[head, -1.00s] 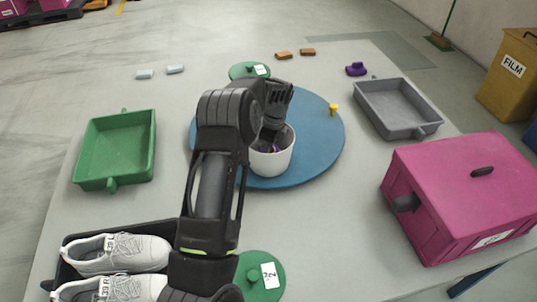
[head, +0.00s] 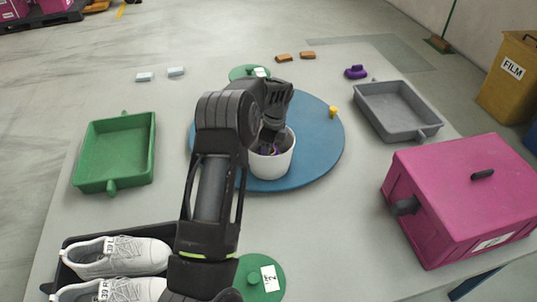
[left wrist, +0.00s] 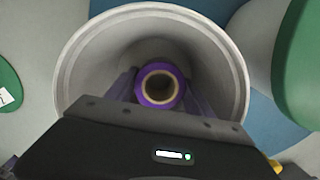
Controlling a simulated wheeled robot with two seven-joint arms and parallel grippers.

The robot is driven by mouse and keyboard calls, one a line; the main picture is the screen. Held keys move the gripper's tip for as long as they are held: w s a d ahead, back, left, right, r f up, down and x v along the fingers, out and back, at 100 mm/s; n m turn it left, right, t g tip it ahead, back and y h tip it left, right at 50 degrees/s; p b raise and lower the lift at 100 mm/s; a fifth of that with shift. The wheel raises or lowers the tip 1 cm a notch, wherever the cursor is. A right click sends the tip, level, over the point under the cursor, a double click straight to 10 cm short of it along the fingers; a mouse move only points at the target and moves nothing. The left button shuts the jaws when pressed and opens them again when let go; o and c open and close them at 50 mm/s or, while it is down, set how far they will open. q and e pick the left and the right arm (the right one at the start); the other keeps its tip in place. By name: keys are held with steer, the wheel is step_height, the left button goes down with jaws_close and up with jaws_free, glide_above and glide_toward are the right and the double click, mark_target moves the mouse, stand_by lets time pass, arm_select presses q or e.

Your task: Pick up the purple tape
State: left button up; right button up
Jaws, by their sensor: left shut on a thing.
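The purple tape (left wrist: 161,86) is a roll with a brown core, seen inside the white pot (left wrist: 78,75) in the left wrist view. My left gripper (left wrist: 160,92) reaches down into the pot, its fingers on both sides of the tape and shut on it. In the head view the white pot (head: 272,166) stands on the blue round board (head: 318,150), and my left gripper (head: 270,138) dips into its mouth. Only a sliver of purple shows there. The tape's lower part is hidden. My right gripper is not in view.
A green tray (head: 115,152) is at left, a grey tray (head: 398,110) and a pink box (head: 460,195) at right. White shoes (head: 115,258) lie in a dark tray front left. A yellow peg (head: 333,111) stands on the blue board. A purple object (head: 356,72) lies behind the grey tray.

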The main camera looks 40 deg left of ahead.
arm_select(q)
step_height(320, 180, up, 9)
stand_by(0.3)
steer(key=shift+r, duration=0.1)
stand_by(0.4)
